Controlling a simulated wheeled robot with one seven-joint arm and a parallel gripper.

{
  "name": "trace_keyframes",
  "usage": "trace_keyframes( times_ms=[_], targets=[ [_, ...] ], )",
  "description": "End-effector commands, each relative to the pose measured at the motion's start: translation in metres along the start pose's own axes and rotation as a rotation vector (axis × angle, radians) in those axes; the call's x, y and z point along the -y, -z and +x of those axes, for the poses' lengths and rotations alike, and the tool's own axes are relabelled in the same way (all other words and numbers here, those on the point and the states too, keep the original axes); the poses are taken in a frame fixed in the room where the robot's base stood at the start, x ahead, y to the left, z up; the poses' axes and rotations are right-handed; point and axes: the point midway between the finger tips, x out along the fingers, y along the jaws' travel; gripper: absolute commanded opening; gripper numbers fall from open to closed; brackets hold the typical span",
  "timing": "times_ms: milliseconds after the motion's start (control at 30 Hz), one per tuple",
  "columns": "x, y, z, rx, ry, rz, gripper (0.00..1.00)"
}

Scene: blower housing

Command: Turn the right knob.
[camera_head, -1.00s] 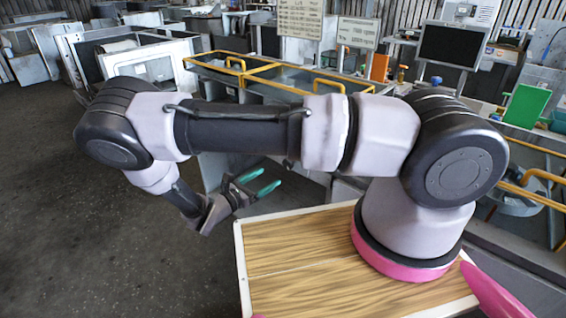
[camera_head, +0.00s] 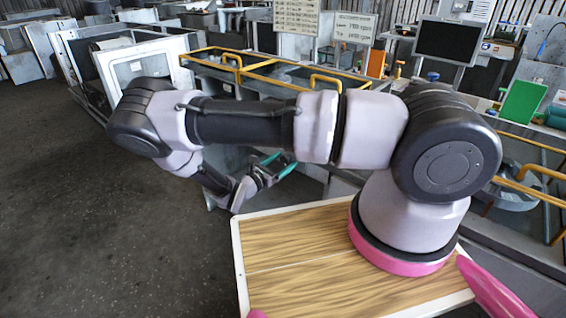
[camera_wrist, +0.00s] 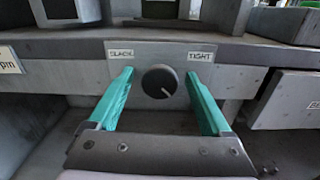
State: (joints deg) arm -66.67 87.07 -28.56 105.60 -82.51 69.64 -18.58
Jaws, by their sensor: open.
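A round dark knob (camera_wrist: 160,81) is set in a grey panel (camera_wrist: 220,68) in the wrist view. Its pale pointer mark points down and to the right. Above it are two small white labels; the left one (camera_wrist: 120,54) seems to read SLACK and the right one (camera_wrist: 201,56) TIGHT. My gripper (camera_wrist: 160,76) is open, with one teal finger on each side of the knob and a gap on both sides. I cannot tell how far the fingertips are from the panel. The head view shows my gripper (camera_head: 282,163) low beside the workbench; the knob is hidden there.
In the wrist view a grey box (camera_wrist: 285,100) sticks out at the right, below the panel. The head view shows yellow rails (camera_head: 270,68) on the bench, a dark monitor (camera_head: 447,41) and a green board (camera_head: 523,101). Open floor lies at the left.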

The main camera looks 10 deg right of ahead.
Motion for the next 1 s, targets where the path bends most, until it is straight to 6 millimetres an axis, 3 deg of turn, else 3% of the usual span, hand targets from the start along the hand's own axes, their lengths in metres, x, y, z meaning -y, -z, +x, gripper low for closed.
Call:
trace_keyframes(
  times_ms=[133, 167, 367, 667, 1000],
  targets=[
    [0.0001, 0.0, -0.0001, 0.0, 0.0, 0.0, 0.83],
    [0.0, 0.0, -0.0001, 0.0, 0.0, 0.0, 0.79],
    [0.0, 0.0, -0.0003, 0.0, 0.0, 0.0, 0.03],
    [-0.0001, 0.0001, -0.0005, 0.0, 0.0, -0.028, 0.0],
    [-0.0006, 0.0003, -0.0008, 0.0, 0.0, -0.234, 0.0]
  ],
)
